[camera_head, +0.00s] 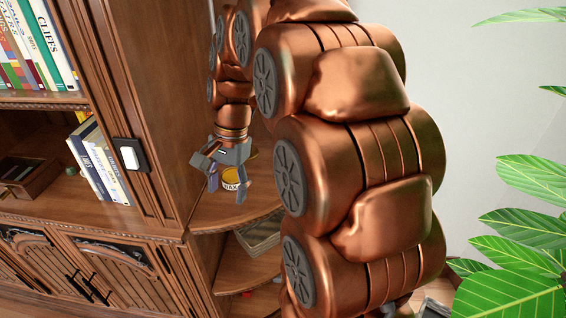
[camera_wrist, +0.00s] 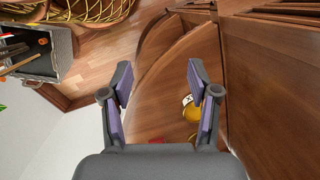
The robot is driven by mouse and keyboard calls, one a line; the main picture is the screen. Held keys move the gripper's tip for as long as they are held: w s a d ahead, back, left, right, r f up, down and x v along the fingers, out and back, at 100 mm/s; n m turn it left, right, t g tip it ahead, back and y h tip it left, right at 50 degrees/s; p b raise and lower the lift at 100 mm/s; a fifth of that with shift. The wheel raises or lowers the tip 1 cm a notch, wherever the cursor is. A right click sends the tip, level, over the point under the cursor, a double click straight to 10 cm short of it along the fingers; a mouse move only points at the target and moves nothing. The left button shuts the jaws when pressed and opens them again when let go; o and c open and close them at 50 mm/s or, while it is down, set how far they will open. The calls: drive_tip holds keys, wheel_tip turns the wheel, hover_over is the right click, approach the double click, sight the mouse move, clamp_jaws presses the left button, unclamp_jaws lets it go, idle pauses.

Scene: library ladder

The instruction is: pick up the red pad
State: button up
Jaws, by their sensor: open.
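My gripper (camera_head: 227,187) is open at the rounded corner shelves, in front of a yellow wax tin (camera_head: 230,175). In the wrist view my gripper (camera_wrist: 160,76) has its fingers wide apart with nothing between them, and the tin (camera_wrist: 191,111) shows partly behind the right finger.
The wooden cabinet side (camera_head: 150,60) stands left of my gripper. A slatted crate (camera_head: 262,234) sits on a shelf below. A grey box of tools (camera_wrist: 40,62) and a yellow wire basket (camera_wrist: 95,10) lie beyond. Plant leaves (camera_head: 520,235) hang at the right.

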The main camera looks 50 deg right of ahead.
drive_tip(key=shift+w+d+f+m+t+b, duration=0.5)
drive_tip(key=shift+w+d+f+m, duration=0.8)
drive_tip(key=shift+d+m, duration=2.45)
drive_tip(key=shift+w+d+f+m+t+b, duration=0.3)
drive_tip(key=shift+w+d+f+m+t, duration=0.85)
drive_tip(key=shift+d, duration=4.95)
drive_tip(key=shift+w+d+f+m+t+b, duration=0.15)
drive_tip(key=shift+w+d+f+m+b, duration=0.55)
drive_tip(key=shift+w+d+m, duration=2.9)
drive_tip(key=shift+n, duration=0.8)
drive_tip(key=shift+s+d+f+p, duration=0.1)
drive_tip(key=shift+s+f+p, duration=0.2)
drive_tip(key=shift+f, duration=0.55)
drive_tip(key=shift+s+d+f+p, duration=0.15)
drive_tip(key=shift+s+f+p, duration=0.15)
drive_tip(key=shift+f, duration=0.5)
drive_tip(key=shift+s+d+f+p, duration=0.15)
drive_tip(key=shift+s+f, duration=0.25)
drive_tip(key=shift+f, duration=0.45)
clamp_jaws()
